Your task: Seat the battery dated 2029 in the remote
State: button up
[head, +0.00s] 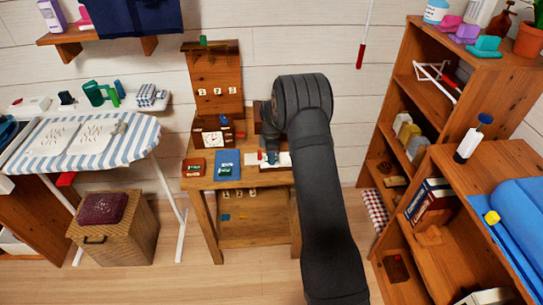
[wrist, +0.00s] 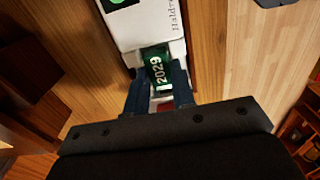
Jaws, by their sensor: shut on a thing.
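The battery (wrist: 156,72) is green with "2029" printed in white. In the wrist view it lies at the near end of the white remote (wrist: 152,28), within the pale edges of its recess. I cannot tell if it is fully down in it. My gripper (wrist: 160,88) is shut on the battery, with one dark finger on each side. A small red patch shows between the fingers. In the head view my gripper (head: 269,157) is low over the white remote (head: 281,160) on the small wooden desk, and my arm hides part of that area.
A blue flat item (head: 228,159) with a small green piece on it and a red box (head: 193,168) lie left on the desk (head: 205,184). A clock (head: 213,138) stands behind. An ironing board (head: 140,135) is left; wooden shelves (head: 400,75) are right.

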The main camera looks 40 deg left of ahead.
jog(key=o, duration=0.7)
jog(key=shift+f, duration=0.1)
notch_tip(320, 180, up, 12)
jog(key=shift+r, duration=0.15)
jog(key=shift+f, duration=4.15)
